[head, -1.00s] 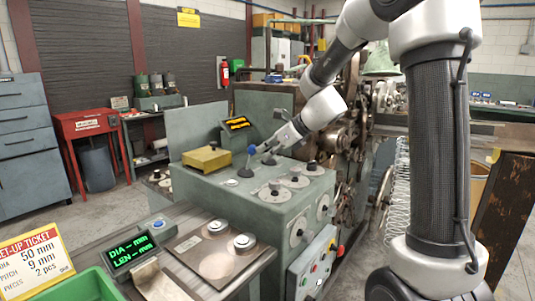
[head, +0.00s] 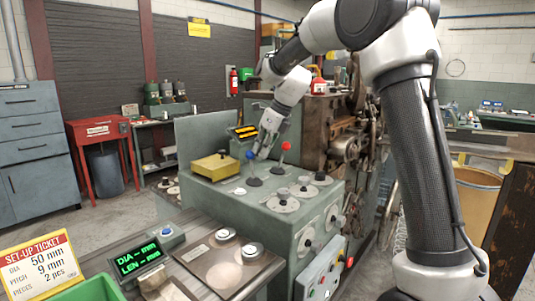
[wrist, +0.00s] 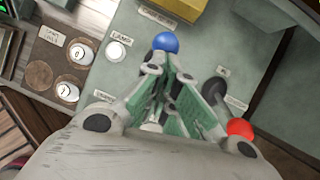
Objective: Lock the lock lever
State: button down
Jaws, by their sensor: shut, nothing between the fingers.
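Two levers stand on the green machine top. One has a blue ball knob (head: 250,155), which also shows in the wrist view (wrist: 166,43). I cannot read which one is labelled as the lock lever. My gripper (head: 260,153) is shut and empty, low between the two levers. In the wrist view its green-padded fingers (wrist: 166,75) end close to the blue knob. Whether they touch it is unclear. The blue lever's shaft is hidden there.
A yellow block (head: 215,166) sits left of the levers. Several dials (head: 283,203) stand in front and to the right. A green display (head: 138,258) and two round buttons (head: 225,235) are nearer. The brown coiler machinery (head: 345,130) rises behind and right.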

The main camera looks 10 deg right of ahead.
jog(key=shift+w+a+r, duration=0.15)
jog(key=shift+w+a, duration=0.55)
jog(key=shift+w, duration=0.2)
jog(key=v, duration=1.3)
jog(key=shift+d, duration=0.3)
